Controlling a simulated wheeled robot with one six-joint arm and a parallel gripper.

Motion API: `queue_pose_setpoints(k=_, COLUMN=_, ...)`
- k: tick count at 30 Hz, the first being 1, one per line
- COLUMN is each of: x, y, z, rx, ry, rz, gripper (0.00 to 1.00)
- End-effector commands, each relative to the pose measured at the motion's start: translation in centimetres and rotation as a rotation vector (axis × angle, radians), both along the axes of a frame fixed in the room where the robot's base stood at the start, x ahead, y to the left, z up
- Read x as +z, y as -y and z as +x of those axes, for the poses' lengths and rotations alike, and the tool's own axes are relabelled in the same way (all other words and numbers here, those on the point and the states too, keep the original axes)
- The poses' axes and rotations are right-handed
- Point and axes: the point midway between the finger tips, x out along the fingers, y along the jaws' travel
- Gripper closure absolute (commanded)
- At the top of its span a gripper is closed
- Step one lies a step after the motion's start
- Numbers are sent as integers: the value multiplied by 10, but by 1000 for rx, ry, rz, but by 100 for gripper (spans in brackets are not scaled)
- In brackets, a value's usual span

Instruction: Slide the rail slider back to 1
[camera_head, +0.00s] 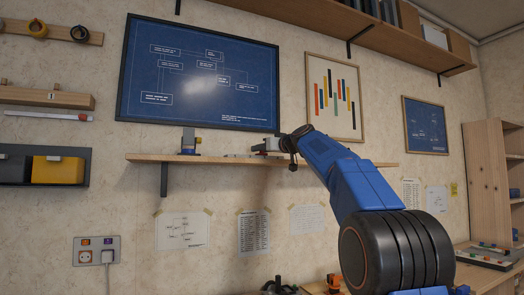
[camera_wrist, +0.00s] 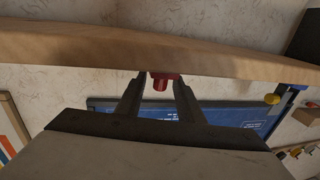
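My gripper (camera_wrist: 161,80) is open, its two dark fingers apart. A small red part with a round knob (camera_wrist: 160,84) shows between the fingertips in the wrist view, close to the edge of the wooden shelf (camera_wrist: 80,48). Clear gaps show beside the knob; I cannot tell whether a finger touches the red part's base. This may be the rail slider, but no scale or number is readable. In the head view my gripper (camera_head: 268,147) is just above the shelf (camera_head: 140,158), at its middle, and the red part is hidden or too small to see.
A large blue framed board (camera_head: 200,75) hangs behind. Grey flat pieces (camera_head: 238,156) lie beside my gripper. Papers hang below the shelf.

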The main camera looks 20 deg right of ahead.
Motion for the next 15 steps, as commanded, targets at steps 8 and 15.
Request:
queue_pose_setpoints(k=8, x=0, y=0, z=1, rx=0, ry=0, rz=1, gripper=66)
queue_pose_setpoints(k=15, x=0, y=0, z=1, rx=0, ry=0, rz=1, gripper=100)
